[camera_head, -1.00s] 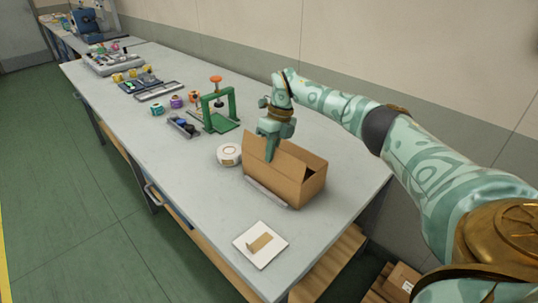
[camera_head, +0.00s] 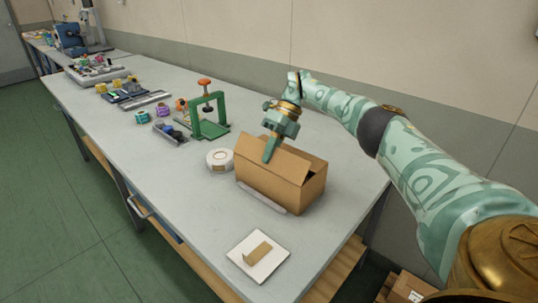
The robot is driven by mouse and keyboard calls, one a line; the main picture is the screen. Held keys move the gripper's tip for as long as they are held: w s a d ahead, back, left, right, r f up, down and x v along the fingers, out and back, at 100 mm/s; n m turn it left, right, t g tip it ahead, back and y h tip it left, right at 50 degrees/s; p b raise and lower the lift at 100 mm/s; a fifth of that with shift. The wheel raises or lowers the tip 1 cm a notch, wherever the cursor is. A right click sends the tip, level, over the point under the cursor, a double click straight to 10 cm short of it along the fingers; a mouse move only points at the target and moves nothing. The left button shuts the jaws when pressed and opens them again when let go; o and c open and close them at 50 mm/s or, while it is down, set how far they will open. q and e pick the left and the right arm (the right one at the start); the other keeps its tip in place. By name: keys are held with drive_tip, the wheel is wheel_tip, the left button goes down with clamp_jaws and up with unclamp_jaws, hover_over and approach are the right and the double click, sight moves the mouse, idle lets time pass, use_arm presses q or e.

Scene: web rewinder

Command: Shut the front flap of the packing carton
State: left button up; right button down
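The brown packing carton (camera_head: 265,185) stands on the grey table near its right end. My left gripper is out of view.
A white tape roll (camera_head: 220,160) is close to the carton's left. A green press frame (camera_head: 209,118) stands behind that. A white pad with a brown piece (camera_head: 257,253) lies in front. Table between pad and carton is mostly clear.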

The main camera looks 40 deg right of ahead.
drive_tip(key=c, duration=1.6)
unclamp_jaws()
drive_tip(key=shift+c, duration=0.2)
drive_tip(key=b+v, duration=0.5)
drive_tip(key=v, duration=0.2)
drive_tip(key=shift+w+d+f, duration=0.1)
drive_tip(key=shift+d, duration=0.05)
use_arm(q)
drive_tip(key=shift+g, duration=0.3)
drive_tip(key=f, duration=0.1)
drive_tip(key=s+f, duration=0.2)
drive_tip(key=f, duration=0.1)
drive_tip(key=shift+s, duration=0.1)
use_arm(e)
drive_tip(key=shift+r, duration=0.3)
